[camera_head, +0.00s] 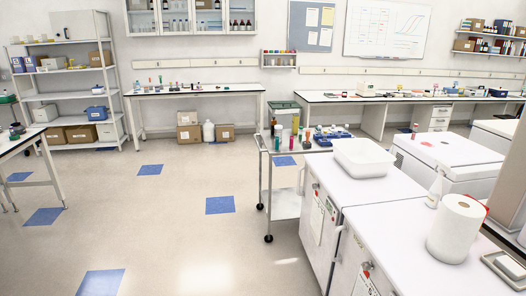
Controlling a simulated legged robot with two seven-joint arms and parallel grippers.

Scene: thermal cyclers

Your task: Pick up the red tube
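A small upright pinkish-red item (292,143), possibly the red tube, stands near the front edge of the wheeled cart (262,142) in the middle of the view. It is too small to tell its exact shape. Another small item with red on it (415,128) is on the right, behind the white machines, also too small to identify. Neither of my grippers shows in the view.
The cart also holds several bottles and a blue rack (325,139). A white tub (364,157) and a paper roll (457,228) stand on the white cabinets at right. Benches line the back wall. The floor (180,215) left of the cart is clear.

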